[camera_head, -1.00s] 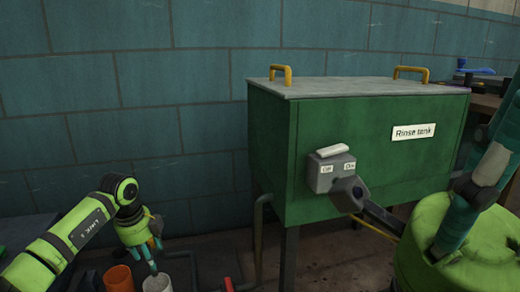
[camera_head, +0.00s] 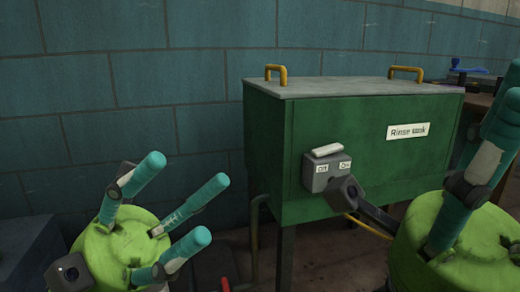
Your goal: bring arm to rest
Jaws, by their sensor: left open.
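My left gripper (camera_head: 186,198) is at the lower left, raised close to the camera. Its three teal fingers are spread apart from the green palm and nothing is between them. My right gripper (camera_head: 462,205) is at the lower right, with a green palm and teal fingers partly cut off by the picture edge. Whether it is open or shut I cannot tell. A dark grey bar runs from its side toward the switch box (camera_head: 321,174) on the rinse tank; whether they touch is unclear.
The green rinse tank (camera_head: 370,155) with a grey lid (camera_head: 345,87) and yellow handles stands in the middle. A tiled wall (camera_head: 110,100) is behind. A dark box (camera_head: 28,250) is at the lower left. A bench with a blue item (camera_head: 463,68) is at the far right.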

